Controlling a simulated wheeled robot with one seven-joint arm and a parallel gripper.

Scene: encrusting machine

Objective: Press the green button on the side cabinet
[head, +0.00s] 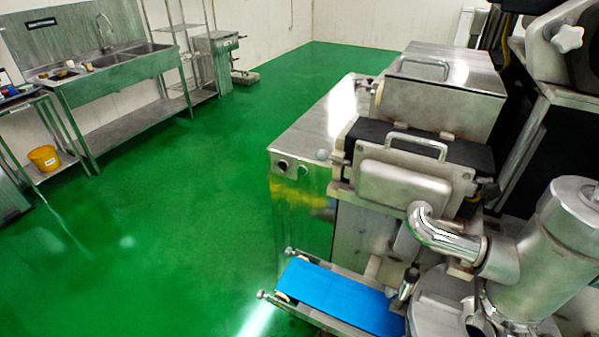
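A steel cabinet (312,125) stands at the left side of the encrusting machine (400,185), right of the picture's middle. Two small round controls (282,166) sit side by side near the top of its shiny front face. They look dark with metal rims, and I cannot tell whether either is green. The front face mirrors the green floor and some yellow. My gripper is not in the head view.
A blue conveyor belt (335,293) sticks out below the cabinet front, with metal rails. A steel cylinder and pipe (450,240) fill the lower right. Sinks (110,60) and a shelf with a yellow bucket (44,157) stand at left. The green floor (190,210) between is clear.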

